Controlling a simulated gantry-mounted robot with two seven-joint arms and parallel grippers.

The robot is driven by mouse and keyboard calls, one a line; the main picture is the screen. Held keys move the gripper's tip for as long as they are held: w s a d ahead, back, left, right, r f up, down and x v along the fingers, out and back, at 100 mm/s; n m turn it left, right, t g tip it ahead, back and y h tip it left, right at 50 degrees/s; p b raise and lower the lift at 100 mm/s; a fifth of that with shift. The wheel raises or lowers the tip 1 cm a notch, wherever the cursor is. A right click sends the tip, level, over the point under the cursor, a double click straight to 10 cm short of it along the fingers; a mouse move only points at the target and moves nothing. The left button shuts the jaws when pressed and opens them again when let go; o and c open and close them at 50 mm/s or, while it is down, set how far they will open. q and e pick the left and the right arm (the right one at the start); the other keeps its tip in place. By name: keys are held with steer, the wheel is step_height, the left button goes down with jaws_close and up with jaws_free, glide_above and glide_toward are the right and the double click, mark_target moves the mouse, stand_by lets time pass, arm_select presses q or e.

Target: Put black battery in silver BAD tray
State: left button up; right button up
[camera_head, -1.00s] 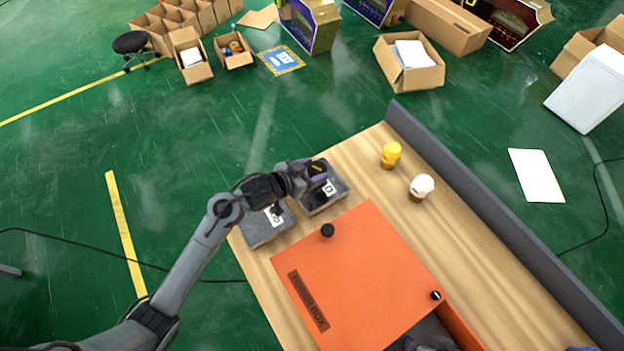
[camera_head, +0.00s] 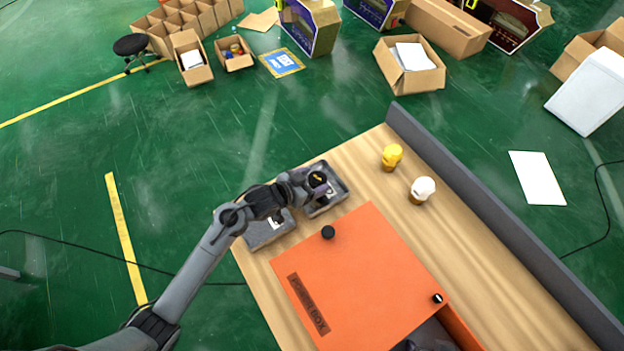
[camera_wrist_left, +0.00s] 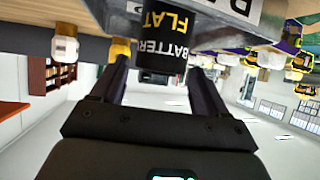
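The black battery (camera_head: 317,179), with yellow lettering, is at the rear grey tray (camera_head: 341,180). In the left wrist view the battery (camera_wrist_left: 163,45) reads "BATTERY FLAT" and stands between the fingertips of my left gripper (camera_wrist_left: 163,72). The fingers are spread, with a narrow gap showing beside the battery. In the head view my left gripper (camera_head: 312,188) is low over this tray. A second grey tray (camera_head: 268,233) sits in front of it, partly under my arm. The wrist view shows a tray wall with a label (camera_wrist_left: 235,8), cut off at the edge. I cannot tell whether the battery touches the tray floor.
An orange box (camera_head: 365,280) with black knobs fills the table's middle. A yellow-topped bottle (camera_head: 391,156) and a white-topped bottle (camera_head: 422,190) stand behind it. A grey ledge (camera_head: 480,200) runs along the table's far side. Bare wood lies between box and ledge.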

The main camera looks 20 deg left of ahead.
arm_select(q)
steer(key=shift+o, duration=0.7)
arm_select(e)
steer(key=shift+a, duration=0.1)
arm_select(q)
steer(key=shift+r, duration=0.2)
arm_select(e)
steer(key=shift+r+p, duration=0.9)
arm_select(q)
steer(key=v, duration=1.2)
